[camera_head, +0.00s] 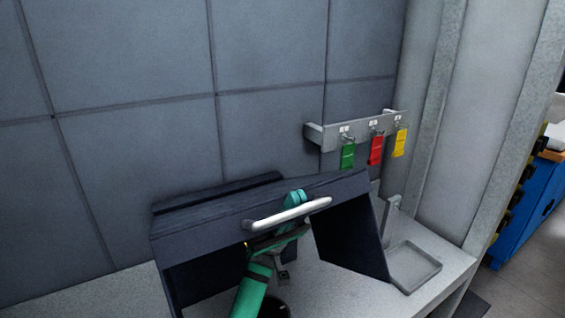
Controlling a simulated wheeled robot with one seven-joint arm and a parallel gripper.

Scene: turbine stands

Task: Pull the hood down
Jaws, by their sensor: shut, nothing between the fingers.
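The hood (200,232) is a dark grey, angular cover on the light grey bench. Its front edge is raised, with an open space below it. A white bar handle (310,206) runs along the front of the hood. My gripper (274,240) is at the hood's front, by the left part of the handle. A teal part of my arm shows both below and above the bar. The fingertips are largely hidden, so I cannot tell whether they touch the handle. The gripper is shut and holds nothing.
A rack (362,128) on the wall carries a green tag (348,157), a red tag (376,150) and a yellow tag (400,142). A shallow grey tray (412,267) lies right of the hood. A blue cabinet (538,205) stands at the far right.

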